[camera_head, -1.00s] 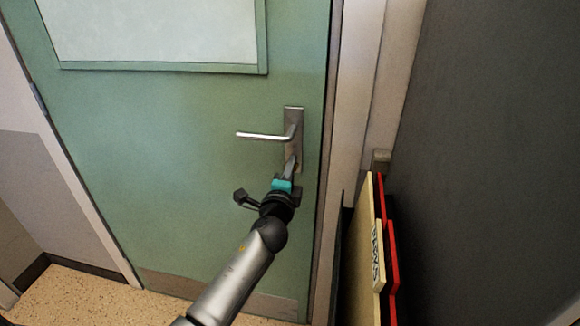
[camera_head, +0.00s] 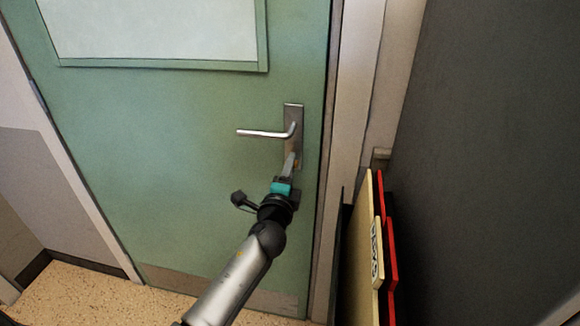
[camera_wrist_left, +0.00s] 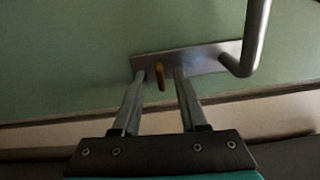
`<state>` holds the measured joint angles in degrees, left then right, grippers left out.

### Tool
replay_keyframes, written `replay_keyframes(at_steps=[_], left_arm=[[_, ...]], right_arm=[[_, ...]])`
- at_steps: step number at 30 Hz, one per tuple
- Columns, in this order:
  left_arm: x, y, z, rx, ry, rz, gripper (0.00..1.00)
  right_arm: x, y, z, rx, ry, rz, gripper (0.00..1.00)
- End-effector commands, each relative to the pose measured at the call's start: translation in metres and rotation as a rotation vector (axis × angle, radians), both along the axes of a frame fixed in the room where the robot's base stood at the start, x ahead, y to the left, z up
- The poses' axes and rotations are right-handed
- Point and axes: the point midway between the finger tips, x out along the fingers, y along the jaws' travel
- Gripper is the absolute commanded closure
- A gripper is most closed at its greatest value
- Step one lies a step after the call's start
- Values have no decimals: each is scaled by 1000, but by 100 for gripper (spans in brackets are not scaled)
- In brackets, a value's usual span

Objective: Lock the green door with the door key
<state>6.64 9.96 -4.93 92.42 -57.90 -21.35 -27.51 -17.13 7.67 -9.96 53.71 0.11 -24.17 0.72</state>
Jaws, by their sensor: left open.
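The green door (camera_head: 180,170) looks closed in its frame. It has a metal handle plate (camera_head: 293,112) with a lever handle (camera_head: 262,133) pointing left in the head view. The key (camera_wrist_left: 160,76), small and orange-yellow, stands out from the lower end of the plate in the left wrist view. My left gripper (camera_head: 291,162) is open at the plate. Its two fingers (camera_wrist_left: 159,88) stand on either side of the key with gaps, not closed on it. My right gripper is out of view.
To the right of the door frame (camera_head: 350,110), cream and red boards or folders (camera_head: 372,240) stand upright against a dark panel (camera_head: 480,170). The speckled floor (camera_head: 90,295) is clear at the lower left.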

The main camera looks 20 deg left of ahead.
Motion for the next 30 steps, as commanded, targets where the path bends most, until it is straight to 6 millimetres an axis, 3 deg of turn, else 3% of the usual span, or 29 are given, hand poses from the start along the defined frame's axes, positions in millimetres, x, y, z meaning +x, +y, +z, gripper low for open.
replay_keyframes(at_steps=[19, 30], left_arm=[[-63, -16, 0, 0, 1, 1, 57], [-71, -18, 1, 0, 0, 2, 57]], right_arm=[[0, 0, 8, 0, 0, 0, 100], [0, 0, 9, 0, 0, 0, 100]])
